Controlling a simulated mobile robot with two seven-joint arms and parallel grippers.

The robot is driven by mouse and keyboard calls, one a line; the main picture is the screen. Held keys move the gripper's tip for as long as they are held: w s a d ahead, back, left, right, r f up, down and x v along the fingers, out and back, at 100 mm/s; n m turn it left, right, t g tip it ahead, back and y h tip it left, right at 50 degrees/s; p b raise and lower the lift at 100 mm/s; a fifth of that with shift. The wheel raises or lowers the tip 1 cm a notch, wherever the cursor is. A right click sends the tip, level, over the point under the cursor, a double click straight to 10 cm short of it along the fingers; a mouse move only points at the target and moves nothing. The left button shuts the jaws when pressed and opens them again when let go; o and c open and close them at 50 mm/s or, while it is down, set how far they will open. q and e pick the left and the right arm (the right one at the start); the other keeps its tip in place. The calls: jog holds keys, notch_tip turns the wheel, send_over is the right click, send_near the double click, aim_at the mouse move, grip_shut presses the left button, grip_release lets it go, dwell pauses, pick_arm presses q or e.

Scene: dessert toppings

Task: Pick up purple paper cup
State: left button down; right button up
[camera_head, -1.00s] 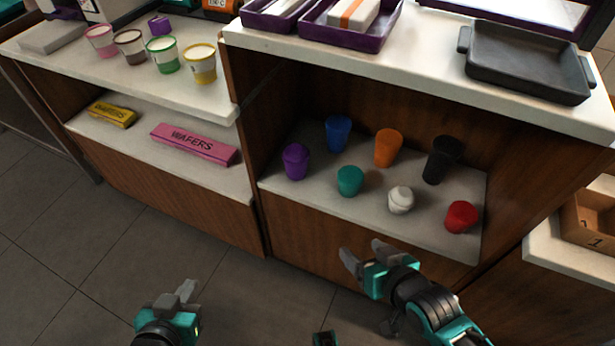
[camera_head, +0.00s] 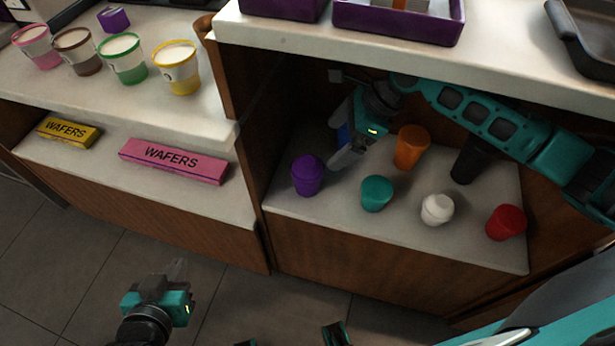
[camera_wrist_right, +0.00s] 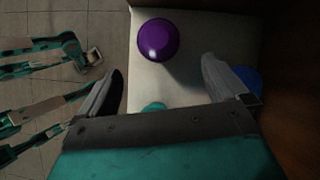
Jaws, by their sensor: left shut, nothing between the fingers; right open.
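The purple paper cup (camera_head: 307,175) stands on the lower shelf at its left end in the head view. In the right wrist view the purple cup (camera_wrist_right: 157,40) shows from above, ahead of the fingertips and roughly between their lines, not touched. My right gripper (camera_head: 338,152) is inside the shelf space, open, to the right of the purple cup; its two fingers (camera_wrist_right: 162,80) are spread in the wrist view. My left gripper (camera_head: 178,275) is shut and empty, over the floor in front of the cabinet.
A teal cup (camera_head: 376,194), orange cup (camera_head: 411,147), black cup (camera_head: 470,163), white cup (camera_head: 437,209) and red cup (camera_head: 506,222) stand on the same shelf. A blue cup (camera_wrist_right: 247,79) is beside the right finger. The counter top (camera_head: 290,40) overhangs the shelf.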

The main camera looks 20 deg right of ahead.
aim_at(314, 162)
jog(key=shift+m, duration=0.3)
jog(key=b+x, duration=0.2)
jog(key=x, duration=0.5)
jog(key=shift+w+a+f+b, duration=0.1)
jog(key=shift+a+f+b, duration=0.05)
jog(key=shift+f+b, duration=0.3)
jog(key=b+x, duration=0.2)
jog(key=x, duration=0.2)
jog(key=shift+a+f, duration=0.2)
jog(key=shift+a, duration=0.1)
pick_arm(q)
jog(key=f, duration=0.3)
jog(key=shift+w+d+f, duration=0.25)
jog(key=shift+w+f, duration=0.05)
jog(key=shift+f, duration=0.05)
pick_arm(e)
jog(key=shift+c, duration=0.6)
jog(key=c, duration=1)
jog(key=shift+o, duration=0.2)
jog(key=shift+r, duration=0.1)
